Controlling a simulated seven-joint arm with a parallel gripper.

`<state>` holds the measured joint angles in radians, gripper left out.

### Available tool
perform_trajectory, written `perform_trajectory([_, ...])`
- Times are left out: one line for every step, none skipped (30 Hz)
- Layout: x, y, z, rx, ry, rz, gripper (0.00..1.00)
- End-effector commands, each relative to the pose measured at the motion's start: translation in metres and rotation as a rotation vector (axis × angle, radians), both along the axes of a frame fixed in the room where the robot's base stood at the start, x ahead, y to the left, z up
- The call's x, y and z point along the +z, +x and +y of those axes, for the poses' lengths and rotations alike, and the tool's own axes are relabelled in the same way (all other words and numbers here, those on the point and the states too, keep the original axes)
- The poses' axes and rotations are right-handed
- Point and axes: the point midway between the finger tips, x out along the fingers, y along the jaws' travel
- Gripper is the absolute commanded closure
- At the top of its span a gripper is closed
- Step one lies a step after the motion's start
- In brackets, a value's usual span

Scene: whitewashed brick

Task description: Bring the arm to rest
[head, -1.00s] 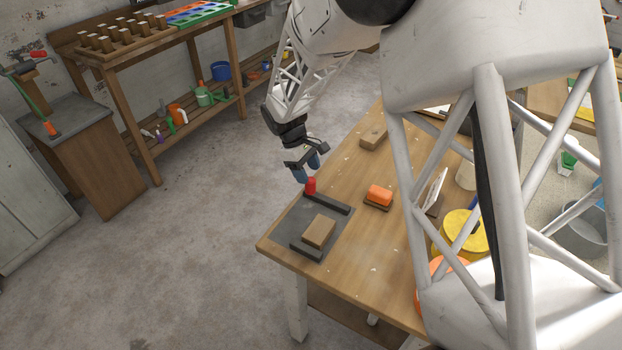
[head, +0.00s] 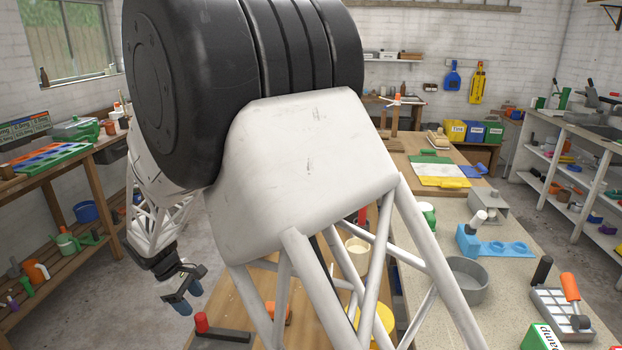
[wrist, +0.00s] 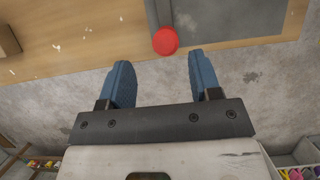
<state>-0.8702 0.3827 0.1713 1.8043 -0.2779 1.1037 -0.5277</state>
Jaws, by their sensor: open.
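My gripper (head: 183,300) hangs at the left of the head view, beyond the left edge of the wooden table (head: 258,297). In the wrist view my gripper (wrist: 158,80) shows two blue fingers spread apart with nothing between them. A red knob (wrist: 165,41) lies just past the fingertips in the wrist view, apart from them. It also shows in the head view as a red cylinder (head: 201,322) on a dark grey bar (head: 222,336) on the table. My white arm link covers much of the table in the head view.
An orange block (head: 270,311) and a yellow round container (head: 378,327) sit on the table, partly behind my arm. A light counter to the right holds a blue fixture (head: 495,246) and a grey pot (head: 462,285). Open floor lies left of the table.

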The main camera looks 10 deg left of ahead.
Motion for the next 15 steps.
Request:
perform_trajectory([0.003, 0.001, -0.003, -0.007, 0.003, -0.002, 0.42])
perform_trajectory([0.005, 0.002, -0.006, -0.011, 0.005, -0.004, 0.42])
perform_trajectory([0.008, 0.003, -0.01, -0.021, 0.008, -0.005, 0.42])
perform_trajectory([0.011, 0.004, -0.014, -0.028, 0.012, -0.007, 0.42])
perform_trajectory([0.014, 0.006, -0.018, -0.038, 0.015, -0.01, 0.42])
perform_trajectory([0.019, 0.008, -0.025, -0.053, 0.021, -0.014, 0.42])
perform_trajectory([0.023, 0.009, -0.031, -0.064, 0.025, -0.017, 0.42])
perform_trajectory([0.027, 0.01, -0.037, -0.078, 0.03, -0.021, 0.42])
perform_trajectory([0.034, 0.012, -0.047, -0.097, 0.036, -0.026, 0.42])
perform_trajectory([0.038, 0.014, -0.054, -0.113, 0.042, -0.03, 0.42])
perform_trajectory([0.044, 0.015, -0.062, -0.128, 0.047, -0.035, 0.42])
perform_trajectory([0.051, 0.017, -0.073, -0.151, 0.055, -0.041, 0.42])
perform_trajectory([0.055, 0.018, -0.082, -0.17, 0.06, -0.045, 0.42])
perform_trajectory([0.061, 0.019, -0.09, -0.187, 0.067, -0.05, 0.42])
perform_trajectory([0.068, 0.02, -0.102, -0.212, 0.075, -0.056, 0.42])
